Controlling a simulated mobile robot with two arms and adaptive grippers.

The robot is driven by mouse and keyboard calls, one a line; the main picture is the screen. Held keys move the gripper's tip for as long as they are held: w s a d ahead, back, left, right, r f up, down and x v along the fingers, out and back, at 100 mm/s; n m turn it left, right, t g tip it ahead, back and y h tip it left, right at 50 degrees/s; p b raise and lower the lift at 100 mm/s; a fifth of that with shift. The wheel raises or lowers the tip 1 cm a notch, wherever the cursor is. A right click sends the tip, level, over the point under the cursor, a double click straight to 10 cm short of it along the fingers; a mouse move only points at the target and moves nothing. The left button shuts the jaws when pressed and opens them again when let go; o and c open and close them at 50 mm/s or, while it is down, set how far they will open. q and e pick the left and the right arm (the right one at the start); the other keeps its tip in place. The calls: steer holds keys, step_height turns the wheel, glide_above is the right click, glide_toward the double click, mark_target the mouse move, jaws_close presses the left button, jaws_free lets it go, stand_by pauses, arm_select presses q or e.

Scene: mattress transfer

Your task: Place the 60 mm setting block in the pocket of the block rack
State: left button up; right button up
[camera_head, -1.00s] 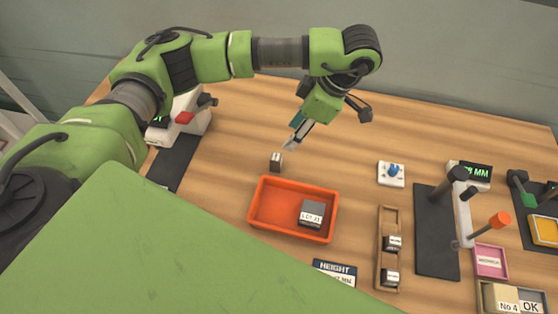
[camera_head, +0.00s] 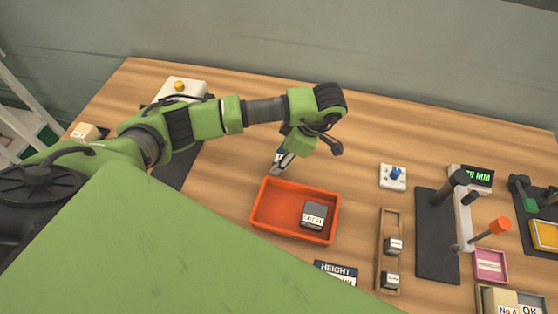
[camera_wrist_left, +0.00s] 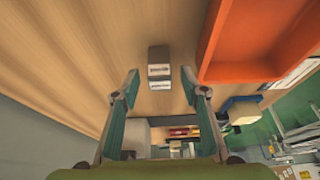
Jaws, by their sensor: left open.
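A small dark block with a pale labelled face (camera_wrist_left: 159,70) stands on the table in the left wrist view, ahead of and between my left fingertips. Its label is too small to read, so I cannot tell its size. My left gripper (camera_head: 281,166) is open, pointing down beside the orange tray's far left corner; its fingers also show in the wrist view (camera_wrist_left: 160,84). In the head view the gripper hides this block. The wooden block rack (camera_head: 391,224) lies right of the tray, with two labelled blocks in its nearer part and an empty stretch at its far end.
The orange tray (camera_head: 268,228) holds a dark labelled block (camera_head: 314,214). A height sign (camera_head: 336,270) lies in front. A white box with a blue knob (camera_head: 393,175) and a gauge stand on a dark mat (camera_head: 433,262) are to the right. The table behind the tray is clear.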

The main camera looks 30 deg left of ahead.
arm_select(q)
steer(key=shift+s+a+f, duration=0.1)
steer(key=shift+a+f, duration=0.2)
steer(key=shift+f, duration=0.3)
jaws_close()
steer(key=shift+r, duration=0.15)
steer(key=shift+r, duration=0.3)
steer(key=s+d+r, duration=0.6)
steer(key=s+r, duration=0.6)
steer(key=shift+s+b, duration=0.3)
steer(key=shift+b, duration=0.1)
